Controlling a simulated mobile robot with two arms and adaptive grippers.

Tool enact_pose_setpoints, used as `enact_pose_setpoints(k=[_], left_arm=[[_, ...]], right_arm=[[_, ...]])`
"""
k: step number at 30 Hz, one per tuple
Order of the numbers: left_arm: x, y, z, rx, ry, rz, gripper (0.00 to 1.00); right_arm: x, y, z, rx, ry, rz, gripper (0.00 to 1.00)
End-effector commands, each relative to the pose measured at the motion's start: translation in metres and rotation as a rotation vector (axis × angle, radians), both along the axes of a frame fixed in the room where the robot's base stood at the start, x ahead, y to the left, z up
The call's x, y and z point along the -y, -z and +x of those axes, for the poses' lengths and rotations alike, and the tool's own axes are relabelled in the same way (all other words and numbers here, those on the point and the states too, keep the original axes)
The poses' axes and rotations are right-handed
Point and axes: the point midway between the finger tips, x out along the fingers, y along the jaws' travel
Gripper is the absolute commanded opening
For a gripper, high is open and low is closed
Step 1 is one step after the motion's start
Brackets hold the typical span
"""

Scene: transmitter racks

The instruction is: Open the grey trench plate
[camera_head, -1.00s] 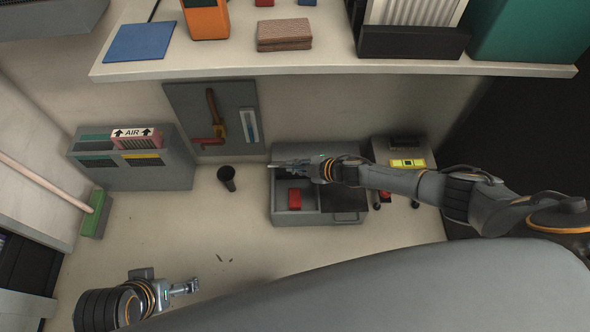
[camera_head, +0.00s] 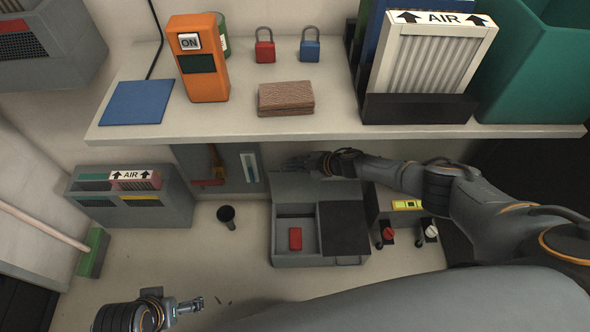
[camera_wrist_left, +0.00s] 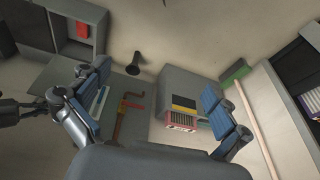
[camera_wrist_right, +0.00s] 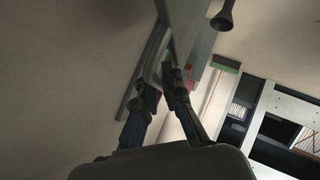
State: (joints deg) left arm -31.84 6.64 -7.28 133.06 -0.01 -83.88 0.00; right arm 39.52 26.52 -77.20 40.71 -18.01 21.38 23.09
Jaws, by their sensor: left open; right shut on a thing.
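A grey trench box (camera_head: 294,258) stands on the floor below the shelf, with its left compartment open and a red block (camera_head: 295,238) inside. The grey trench plate (camera_head: 300,188) is raised at the back of the opening. My right gripper (camera_head: 297,163) is at the plate's upper edge. In the right wrist view my right gripper (camera_wrist_right: 172,75) is shut on a grey edge of the plate (camera_wrist_right: 183,28); the exact contact is dark. My left gripper (camera_head: 196,303) is open and empty, low in the head view; its spread fingers show in the left wrist view (camera_wrist_left: 152,88).
The shelf (camera_head: 200,128) overhangs the work area, close above my right arm. A dark panel (camera_head: 343,228) covers the box's right side. Floor in front is clear.

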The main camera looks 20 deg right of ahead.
Motion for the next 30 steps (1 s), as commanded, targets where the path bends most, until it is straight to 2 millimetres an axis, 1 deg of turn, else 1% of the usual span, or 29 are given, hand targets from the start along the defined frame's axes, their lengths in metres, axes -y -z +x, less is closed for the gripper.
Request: enact_pose_setpoints(k=[3, 13, 23, 24, 26, 27, 30], left_arm=[[0.0, -0.005, -0.001, 0.003, 0.0, 0.0, 1.0], [-0.001, -0.015, -0.003, 0.008, -0.002, 0.0, 1.0], [-0.001, -0.015, -0.005, 0.006, -0.002, -0.001, 1.0], [-0.001, -0.015, -0.005, 0.005, -0.002, 0.0, 1.0], [-0.001, -0.014, -0.006, 0.003, -0.002, 0.0, 1.0], [-0.001, -0.014, -0.006, 0.002, -0.002, 0.0, 1.0], [-0.001, -0.013, -0.007, 0.001, -0.002, 0.0, 1.0]], right_arm=[[0.001, 0.0, 0.007, -0.036, -0.003, 0.008, 0.0], [0.002, 0.001, 0.012, -0.088, -0.002, 0.025, 0.0], [0.002, 0.001, 0.011, -0.09, -0.003, 0.026, 0.0], [0.002, 0.002, 0.011, -0.09, -0.003, 0.026, 0.1], [0.002, 0.001, 0.011, -0.09, -0.003, 0.026, 0.22], [0.002, 0.001, 0.011, -0.09, -0.003, 0.026, 0.3], [0.003, 0.002, 0.011, -0.09, -0.002, 0.026, 0.31]])
